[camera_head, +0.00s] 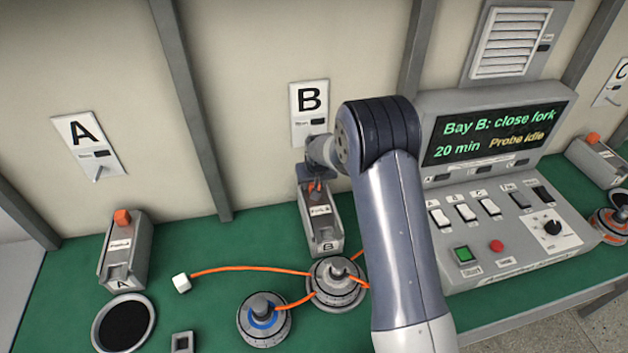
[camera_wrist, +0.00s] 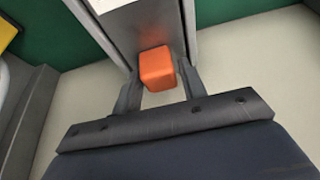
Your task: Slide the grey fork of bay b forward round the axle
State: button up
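Bay B's grey fork (camera_head: 320,212), with a white label, sits in its grey holder (camera_head: 327,247) below the B sign, behind the bay B hub. The hub's axle (camera_head: 337,268) stands up from a round grey motor in front of the holder; the fork is apart from it. My gripper (camera_head: 316,187) is over the fork's back end, partly hidden by my arm. In the wrist view, the fork's orange knob (camera_wrist: 156,68) lies between the fingers of my gripper (camera_wrist: 160,75). Narrow gaps seem to show beside the knob, so the fingers look open around it.
An orange cable (camera_head: 235,268) runs from a white block (camera_head: 181,283) to the bay B hub. A blue-ringed hub (camera_head: 263,318) stands left of it. The control console (camera_head: 500,190) is to the right; its screen reads "Bay B: close fork". Bay A's holder (camera_head: 122,260) is left.

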jog(key=shift+f, duration=0.1)
jog(key=shift+c, duration=0.2)
grip_shut()
